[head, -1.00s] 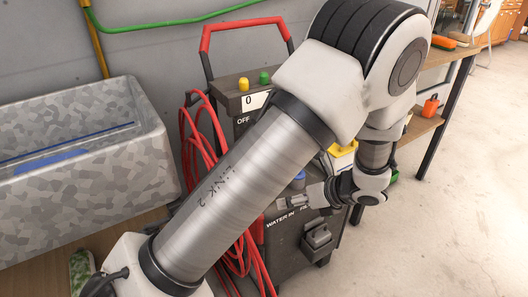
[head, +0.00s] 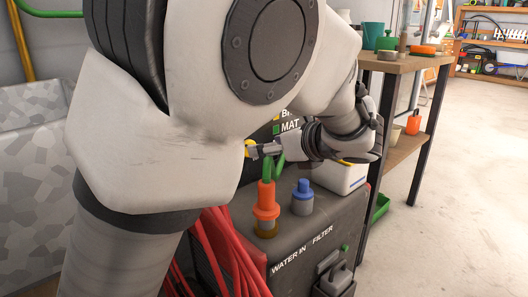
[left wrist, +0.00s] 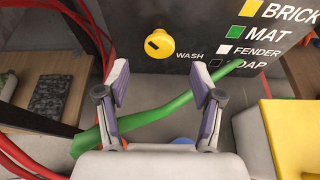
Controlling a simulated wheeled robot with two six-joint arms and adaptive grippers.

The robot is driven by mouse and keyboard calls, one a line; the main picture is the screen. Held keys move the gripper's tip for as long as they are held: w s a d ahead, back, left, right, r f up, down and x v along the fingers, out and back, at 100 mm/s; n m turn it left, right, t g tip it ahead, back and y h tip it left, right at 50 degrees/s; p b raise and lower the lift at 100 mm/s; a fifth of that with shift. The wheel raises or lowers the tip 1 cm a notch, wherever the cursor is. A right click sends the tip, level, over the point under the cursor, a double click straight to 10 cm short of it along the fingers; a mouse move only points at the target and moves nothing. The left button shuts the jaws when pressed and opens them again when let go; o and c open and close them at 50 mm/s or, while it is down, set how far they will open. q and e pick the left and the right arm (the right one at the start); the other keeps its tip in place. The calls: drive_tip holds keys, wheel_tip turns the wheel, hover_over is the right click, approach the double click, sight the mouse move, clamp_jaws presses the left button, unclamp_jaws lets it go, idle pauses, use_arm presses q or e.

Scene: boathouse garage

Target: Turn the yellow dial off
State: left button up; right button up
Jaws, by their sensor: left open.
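The yellow dial (left wrist: 160,44) is a round knob with a dark mark on its left side, on the dark upright panel of a machine. The word WASH is printed to its right. In the head view only a sliver of the dial (head: 249,148) shows beside my fingertips. My left gripper (head: 258,151) is level with it, close to the panel. In the left wrist view my left gripper (left wrist: 163,84) is open and empty, fingers spread, with the dial beyond and between the tips, apparently untouched. My right gripper is in neither view.
A green hose (left wrist: 155,112) passes below and behind my fingers. An orange connector (head: 265,205) and a blue cap (head: 302,190) stand on the machine's lower top. Red hoses (head: 225,255) hang in front. A wooden workbench (head: 400,62) stands at right; open floor lies beyond.

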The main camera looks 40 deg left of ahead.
use_arm(q)
drive_tip(key=b+x, duration=0.4)
drive_tip(key=x, duration=0.3)
drive_tip(key=shift+f, duration=0.2)
drive_tip(key=shift+s, duration=0.1)
drive_tip(key=c, duration=1.1)
